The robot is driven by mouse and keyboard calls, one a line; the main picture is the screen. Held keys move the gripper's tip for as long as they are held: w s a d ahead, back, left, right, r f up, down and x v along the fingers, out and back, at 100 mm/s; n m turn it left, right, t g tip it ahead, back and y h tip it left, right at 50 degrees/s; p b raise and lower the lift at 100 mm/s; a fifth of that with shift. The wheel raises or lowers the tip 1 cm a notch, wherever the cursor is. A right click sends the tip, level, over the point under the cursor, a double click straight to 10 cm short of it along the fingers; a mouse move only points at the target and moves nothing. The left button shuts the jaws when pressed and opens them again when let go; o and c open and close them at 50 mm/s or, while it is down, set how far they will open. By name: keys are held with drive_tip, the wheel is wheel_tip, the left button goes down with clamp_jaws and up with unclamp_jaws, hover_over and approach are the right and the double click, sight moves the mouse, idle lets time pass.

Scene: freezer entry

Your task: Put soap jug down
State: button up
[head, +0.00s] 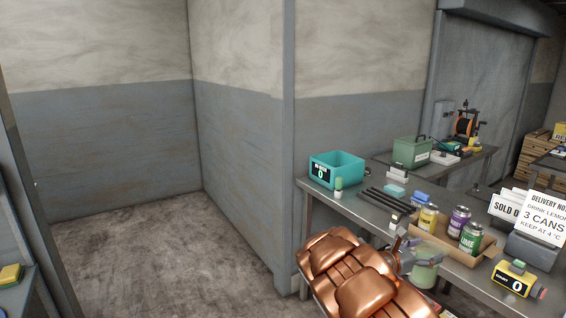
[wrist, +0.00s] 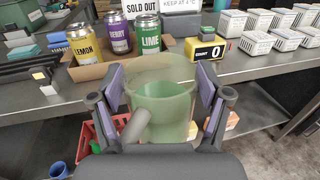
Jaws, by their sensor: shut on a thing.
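The soap jug is a translucent pale green vessel (wrist: 168,112) with a grey handle or spout-like part on its near side. My gripper (wrist: 162,88) is shut on it, with one finger on each side. In the head view the jug (head: 425,274) hangs from my gripper (head: 408,254) at the front edge of the grey table (head: 470,275). The jug appears upright. I cannot tell whether its base is over the tabletop or just in front of it. Darker green shows low inside the jug; its bottom is partly hidden by my gripper.
A cardboard tray (head: 456,254) with lemon, berry and lime cans stands behind the jug. A yellow counter box (head: 512,280) is to its right, a teal bin (head: 337,169) at the table's left end. A red crate (wrist: 98,132) is below the table. The floor at left is clear.

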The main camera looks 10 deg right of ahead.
drive_tip(key=w+a+f+n+t+y+b, duration=0.1)
drive_tip(key=a+f+n+t+y, duration=0.2)
drive_tip(key=a, duration=1.3)
drive_tip(key=a+f+n+t, duration=0.2)
drive_tip(key=a+f+t, duration=0.25)
drive_tip(key=a, duration=1.15)
drive_tip(key=w+r+n+t+y, duration=0.3)
drive_tip(key=r+n+t+y, duration=0.3)
drive_tip(key=r, duration=0.8)
drive_tip(key=shift+a+n+y, duration=0.15)
drive_tip(key=shift+n+y, duration=0.55)
drive_tip(key=shift+y, duration=1)
